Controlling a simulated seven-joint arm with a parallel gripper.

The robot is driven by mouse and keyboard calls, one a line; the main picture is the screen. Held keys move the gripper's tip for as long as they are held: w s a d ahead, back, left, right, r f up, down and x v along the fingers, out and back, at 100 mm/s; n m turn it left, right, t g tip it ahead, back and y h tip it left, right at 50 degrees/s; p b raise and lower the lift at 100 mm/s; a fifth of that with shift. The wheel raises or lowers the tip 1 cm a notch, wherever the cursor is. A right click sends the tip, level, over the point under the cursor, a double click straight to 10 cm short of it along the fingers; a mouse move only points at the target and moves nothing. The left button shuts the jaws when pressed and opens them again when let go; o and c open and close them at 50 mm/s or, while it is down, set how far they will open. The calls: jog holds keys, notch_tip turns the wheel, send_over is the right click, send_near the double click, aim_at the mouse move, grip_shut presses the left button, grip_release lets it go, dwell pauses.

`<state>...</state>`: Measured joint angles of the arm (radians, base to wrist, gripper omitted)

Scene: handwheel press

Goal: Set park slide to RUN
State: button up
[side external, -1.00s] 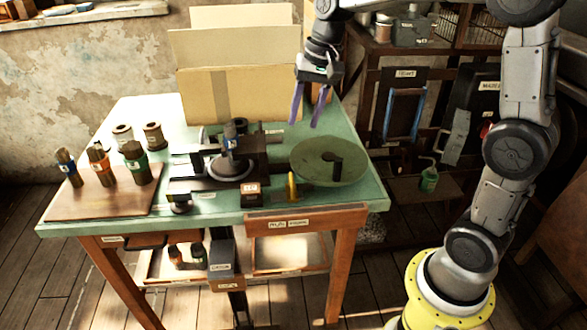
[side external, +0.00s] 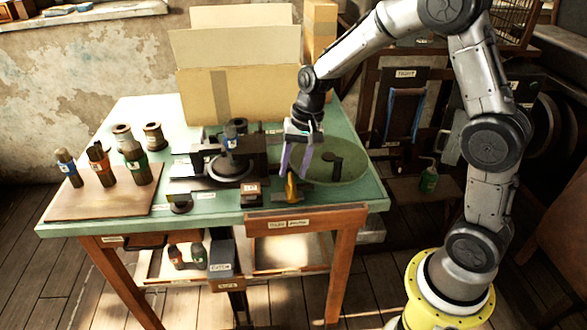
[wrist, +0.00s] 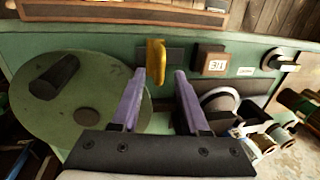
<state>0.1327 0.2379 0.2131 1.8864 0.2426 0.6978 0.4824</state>
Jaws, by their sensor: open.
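A yellow upright handle (side external: 291,188), which looks like the park slide, stands at the front edge of the green table. It also shows in the wrist view (wrist: 156,62), beside a dark plate (wrist: 175,54). I cannot read a RUN or PARK mark on it. My gripper (side external: 294,171) is open, its purple fingers pointing down just above and behind the handle. In the wrist view my gripper (wrist: 159,74) has the handle just beyond the gap between its fingertips, nearer the left one. Contact cannot be told.
A round green handwheel (side external: 345,167) with a dark knob lies right of the handle. A small labelled block (side external: 250,192) and the black press (side external: 228,165) are left. Bottles (side external: 103,163) stand on a board. A cardboard box (side external: 240,95) stands at the back.

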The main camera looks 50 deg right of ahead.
jog(key=shift+f, duration=0.35)
grip_shut()
dwell(1.2)
